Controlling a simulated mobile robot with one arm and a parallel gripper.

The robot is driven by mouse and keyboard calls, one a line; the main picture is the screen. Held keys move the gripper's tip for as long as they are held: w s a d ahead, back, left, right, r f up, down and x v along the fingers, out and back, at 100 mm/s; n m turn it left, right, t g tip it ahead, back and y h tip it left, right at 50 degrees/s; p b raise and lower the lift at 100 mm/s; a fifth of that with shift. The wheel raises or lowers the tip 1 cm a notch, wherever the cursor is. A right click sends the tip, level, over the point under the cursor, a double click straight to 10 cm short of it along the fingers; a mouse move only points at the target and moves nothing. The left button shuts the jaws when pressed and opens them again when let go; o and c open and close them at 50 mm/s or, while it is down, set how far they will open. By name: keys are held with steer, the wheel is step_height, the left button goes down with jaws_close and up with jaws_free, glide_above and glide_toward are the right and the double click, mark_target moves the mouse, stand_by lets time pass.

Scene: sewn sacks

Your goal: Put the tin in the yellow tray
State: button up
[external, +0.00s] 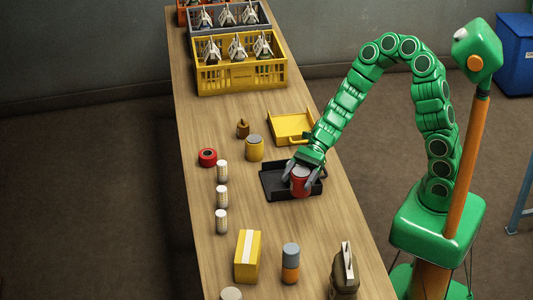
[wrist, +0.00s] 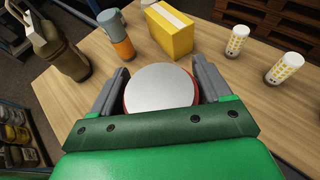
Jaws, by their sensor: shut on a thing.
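The tin (external: 300,184) is a red cylinder. Its silver-grey lid (wrist: 160,90) fills the space between the fingers in the wrist view. My gripper (external: 300,173) is shut on the tin, with one finger on each side, and holds it upright. In the external view the tin overlaps the black tray (external: 270,188); whether it touches the tray floor I cannot tell. The yellow tray (external: 290,125) is shallow and empty, just behind the black tray. My arm's end partly covers its right front corner in the external view.
A yellow jar (external: 254,150), a small brown bottle (external: 243,129) and a red ring-shaped roll (external: 207,157) stand left of the trays. Several white patterned cylinders (external: 221,195) stand in a row. A yellow box (external: 247,258) and an orange-grey canister (external: 290,265) are nearer. Crates (external: 240,78) stand at the far end.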

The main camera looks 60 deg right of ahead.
steer(key=shift+s+d+r, duration=0.15)
steer(key=shift+s+r, duration=0.05)
steer(key=shift+s, duration=0.1)
steer(key=w+d+m+t+h, duration=0.1)
steer(key=w+d+m+t, duration=0.15)
steer(key=w+d, duration=0.5)
steer(key=w+d+m+t, duration=0.25)
steer(key=w+d, duration=0.25)
steer(key=d, duration=0.6)
steer(key=w+d+m+t+h, duration=0.1)
steer(key=w+d+m+t, duration=0.1)
steer(key=d, duration=0.8)
steer(key=w+d+m+t+h, duration=0.2)
steer(key=d+t, duration=0.1)
steer(key=d, duration=0.7)
glide_above(289, 132)
steer(key=shift+a+f, duration=0.1)
steer(key=shift+f, duration=6.1)
steer(key=shift+f, duration=0.1)
